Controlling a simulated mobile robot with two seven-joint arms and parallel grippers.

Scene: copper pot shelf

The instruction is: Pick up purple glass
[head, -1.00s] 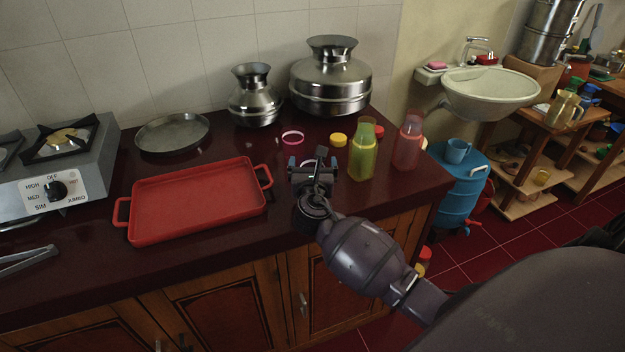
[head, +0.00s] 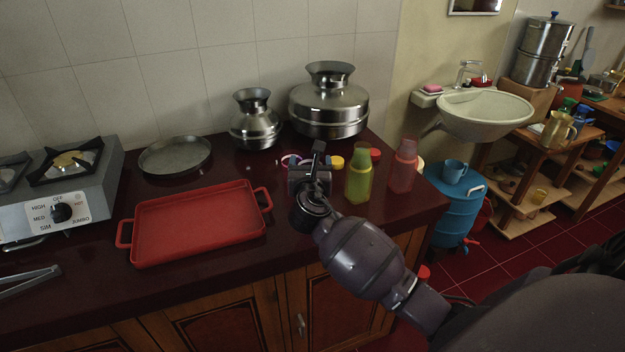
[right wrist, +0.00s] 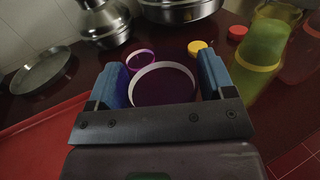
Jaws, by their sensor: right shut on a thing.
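A purple glass (right wrist: 162,92) with a pale rim stands between the blue fingers of my right gripper (right wrist: 170,85) in the right wrist view. The gripper is shut on it, with one finger on each side. In the head view my right gripper (head: 308,168) is over the dark counter and hides most of this glass. A second purple, pink-rimmed cup-like thing (right wrist: 141,60) is just behind it in the right wrist view. My left gripper is not in view.
A green bottle (head: 359,178) and a pink bottle (head: 402,172) stand right of the gripper. A red tray (head: 195,222) lies to the left. Metal pots (head: 329,106) stand behind, with a yellow lid (head: 337,162) nearby. The counter's front edge is close.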

